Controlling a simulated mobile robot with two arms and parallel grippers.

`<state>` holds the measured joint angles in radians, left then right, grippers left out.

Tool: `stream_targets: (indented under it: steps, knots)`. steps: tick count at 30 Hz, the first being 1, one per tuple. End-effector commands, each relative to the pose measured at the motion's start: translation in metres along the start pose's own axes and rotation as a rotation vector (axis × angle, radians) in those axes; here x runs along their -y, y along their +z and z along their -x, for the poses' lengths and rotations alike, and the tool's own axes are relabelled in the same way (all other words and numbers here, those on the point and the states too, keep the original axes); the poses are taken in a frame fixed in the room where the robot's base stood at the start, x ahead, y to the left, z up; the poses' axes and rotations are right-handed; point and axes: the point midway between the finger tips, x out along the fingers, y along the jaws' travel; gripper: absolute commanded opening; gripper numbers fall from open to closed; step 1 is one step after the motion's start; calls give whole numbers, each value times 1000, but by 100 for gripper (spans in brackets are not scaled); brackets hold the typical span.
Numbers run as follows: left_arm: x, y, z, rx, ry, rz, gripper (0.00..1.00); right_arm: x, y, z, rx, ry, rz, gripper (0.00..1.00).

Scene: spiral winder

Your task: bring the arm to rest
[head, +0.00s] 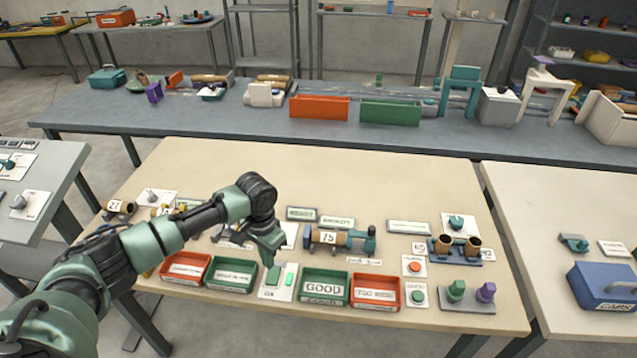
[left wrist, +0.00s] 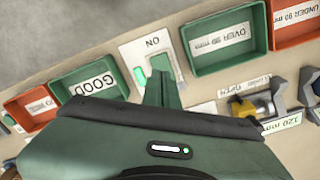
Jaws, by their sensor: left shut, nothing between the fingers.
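My left arm comes in from the left over the cream table, and its gripper (head: 271,260) points down at a white switch plate (head: 278,294). The gripper is shut with nothing in it. Its tips are at or just above the plate's left part; I cannot tell whether they touch. A lit green indicator (head: 290,278) shows on the plate's right side. In the left wrist view the shut fingers (left wrist: 160,90) overlap the plate (left wrist: 133,50), which reads ON, and hide part of it. My right gripper is not in view.
Red and green bins flank the plate, among them the GOOD bin (head: 324,289) and an orange-red bin (head: 375,293). A winder holding a tube (head: 340,238) stands behind. The cream table's back strip (head: 330,170) is clear. A blue-grey bench (head: 230,120) stands beyond.

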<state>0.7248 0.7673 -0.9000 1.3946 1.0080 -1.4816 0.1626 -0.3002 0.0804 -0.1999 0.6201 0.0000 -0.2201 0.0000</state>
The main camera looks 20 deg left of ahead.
Motion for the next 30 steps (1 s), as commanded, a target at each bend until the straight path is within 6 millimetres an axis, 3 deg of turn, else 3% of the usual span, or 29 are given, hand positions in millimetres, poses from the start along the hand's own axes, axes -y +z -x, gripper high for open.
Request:
stream_targets:
  steps: [4,6,8,12,15,18,22,30]
  knots:
    - [-7,1,-3,0,5,-13,0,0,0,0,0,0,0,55]
    - [-25,5,-11,-4,14,-46,0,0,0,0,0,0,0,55]
    - [-51,10,-22,-13,29,-94,0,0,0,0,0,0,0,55]
    - [-135,35,-43,-74,83,-217,0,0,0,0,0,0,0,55]
    - [-186,57,-44,-145,119,-256,0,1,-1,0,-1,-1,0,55]
    - [-220,81,-37,-216,138,-242,0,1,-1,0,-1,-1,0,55]
    - [-232,110,-22,-281,125,-175,0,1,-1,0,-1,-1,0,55]
    - [-218,157,-2,-321,58,-33,0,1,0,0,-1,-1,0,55]
